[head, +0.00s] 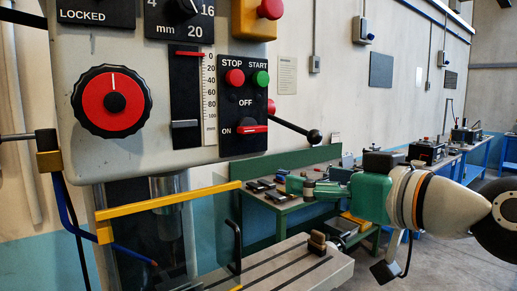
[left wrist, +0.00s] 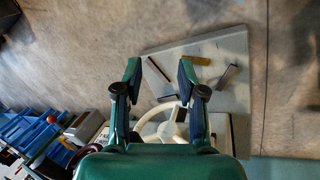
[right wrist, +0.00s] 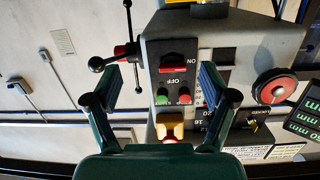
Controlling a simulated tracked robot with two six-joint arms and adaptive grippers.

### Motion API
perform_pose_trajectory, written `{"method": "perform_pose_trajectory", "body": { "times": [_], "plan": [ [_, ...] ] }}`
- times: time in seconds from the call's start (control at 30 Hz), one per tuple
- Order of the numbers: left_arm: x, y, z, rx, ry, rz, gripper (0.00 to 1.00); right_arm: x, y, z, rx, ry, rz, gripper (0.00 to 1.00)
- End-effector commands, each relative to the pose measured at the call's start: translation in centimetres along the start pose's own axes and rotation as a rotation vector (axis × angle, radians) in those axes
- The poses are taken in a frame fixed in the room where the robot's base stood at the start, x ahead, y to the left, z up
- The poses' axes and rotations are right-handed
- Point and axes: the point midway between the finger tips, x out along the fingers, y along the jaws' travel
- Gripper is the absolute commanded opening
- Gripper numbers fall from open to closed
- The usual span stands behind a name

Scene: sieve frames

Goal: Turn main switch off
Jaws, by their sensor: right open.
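The main switch (head: 250,128) is a red bar on a dark round base, low on the black START/STOP panel (head: 229,107). Its bar lies about level, its left end beside ON, with OFF printed above. In the right wrist view the switch (right wrist: 178,66) shows upside down, ahead between the fingers and apart from them. My right gripper (head: 308,188) is open and empty, right of and below the panel in the head view. My left gripper (left wrist: 160,76) is open and empty in its wrist view, outside the head view.
Red STOP (head: 235,77) and green START (head: 260,78) buttons sit above the switch. A black-knobbed lever (head: 303,132) juts out right of the panel. A yellow bar (head: 168,200) crosses below the machine head. A slotted machine table (head: 290,265) stands lower down.

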Motion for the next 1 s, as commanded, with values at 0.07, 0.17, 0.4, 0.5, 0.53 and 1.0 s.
{"method": "perform_pose_trajectory", "body": {
  "times": [0.07, 0.17, 0.4, 0.5, 0.53, 1.0],
  "plan": [
    [0.0, 0.0, 0.0, 0.000, 0.000, 0.000, 0.40, -2.8, -0.9, -3.2, -0.026, 0.063, -0.020, 0.83],
    [0.0, 0.0, 0.0, 0.000, 0.000, 0.000, 0.40, -4.7, -1.5, -5.1, -0.043, 0.101, -0.033, 0.83],
    [-0.6, 0.2, 0.0, 0.000, 0.000, 0.000, 0.40, -3.3, -1.8, -6.1, -0.049, 0.110, -0.038, 0.83],
    [-1.1, 0.4, 0.0, 0.000, 0.000, 0.000, 0.40, -1.5, -1.8, -6.3, -0.047, 0.109, -0.038, 0.83],
    [-1.3, 0.5, 0.0, 0.000, 0.000, 0.000, 0.40, -0.9, -1.8, -6.4, -0.048, 0.110, -0.038, 0.83],
    [-4.0, 1.5, 0.0, 0.000, 0.000, 0.000, 0.40, 8.7, -2.2, -7.4, -0.048, 0.110, -0.036, 0.83]
  ]
}}
